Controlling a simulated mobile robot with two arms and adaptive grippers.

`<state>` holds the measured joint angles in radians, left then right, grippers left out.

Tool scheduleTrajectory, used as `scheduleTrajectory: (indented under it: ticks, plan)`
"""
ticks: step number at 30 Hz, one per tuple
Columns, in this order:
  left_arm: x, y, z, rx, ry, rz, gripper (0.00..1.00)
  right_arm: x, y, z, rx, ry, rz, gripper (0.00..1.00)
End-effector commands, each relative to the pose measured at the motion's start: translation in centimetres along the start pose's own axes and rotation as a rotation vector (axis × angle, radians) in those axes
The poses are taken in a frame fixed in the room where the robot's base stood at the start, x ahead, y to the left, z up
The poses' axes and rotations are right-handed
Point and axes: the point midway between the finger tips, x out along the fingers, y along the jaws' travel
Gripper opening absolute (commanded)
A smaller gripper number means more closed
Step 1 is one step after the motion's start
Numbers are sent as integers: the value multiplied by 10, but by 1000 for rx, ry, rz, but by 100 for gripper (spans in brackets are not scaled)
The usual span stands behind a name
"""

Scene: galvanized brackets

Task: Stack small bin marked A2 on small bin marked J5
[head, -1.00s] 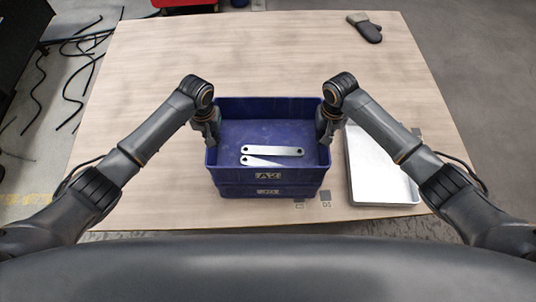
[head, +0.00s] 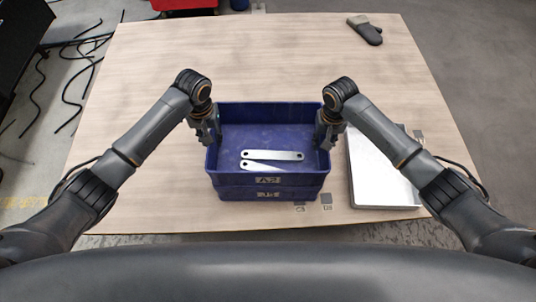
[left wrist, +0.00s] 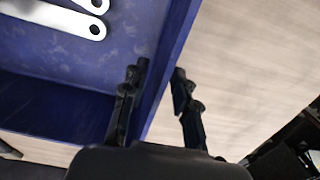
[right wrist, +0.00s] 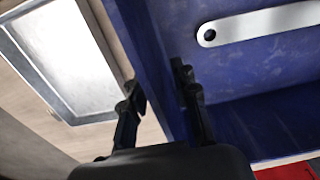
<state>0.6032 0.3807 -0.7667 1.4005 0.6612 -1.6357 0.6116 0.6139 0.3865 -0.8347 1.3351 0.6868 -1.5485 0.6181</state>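The blue bin marked A2 (head: 268,180) sits level on top of another blue bin (head: 240,193), whose label is too blurred to read surely. Two flat metal brackets (head: 272,155) lie inside the upper bin. My left gripper (head: 207,132) is at the upper bin's left wall; in the left wrist view its parted fingers (left wrist: 157,80) straddle the rim, one inside, one outside. My right gripper (head: 328,132) is at the right wall; in the right wrist view its parted fingers (right wrist: 156,85) also straddle the rim. Most of the lower bin is hidden.
A silvery-white flat tray or case (head: 385,180) lies close to the right of the bins. A dark glove or mitt (head: 366,30) lies at the table's far right. The wooden table (head: 270,55) is clear behind and left of the bins.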

Motion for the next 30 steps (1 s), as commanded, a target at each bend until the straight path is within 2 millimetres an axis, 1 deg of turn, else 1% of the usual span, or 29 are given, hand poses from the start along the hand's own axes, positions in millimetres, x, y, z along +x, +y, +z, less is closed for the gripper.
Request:
scheduleTrajectory:
  ticks: [1,3,6,9,13,17,20,23,30]
  plan:
    - [-13,0,-2,1,5,2,29,0,0,0,0,0,0,29]
    - [-28,0,-1,2,3,2,29,0,0,0,0,0,0,29]
    - [-49,0,-1,0,4,2,29,0,0,0,0,0,0,29]
    - [-66,0,-1,1,3,1,29,0,0,0,0,0,0,29]
    - [-81,0,0,1,1,2,29,0,0,0,0,0,0,29]
    - [-87,0,0,0,0,0,29,-4,0,0,0,2,-1,29]
    - [-88,0,0,0,-1,0,29,-15,0,-1,0,3,-2,29]
    - [-88,0,0,0,-1,0,29,-34,0,-1,-1,5,-2,29]
    - [-87,0,0,0,-1,0,29,-86,0,-1,0,4,-2,29]
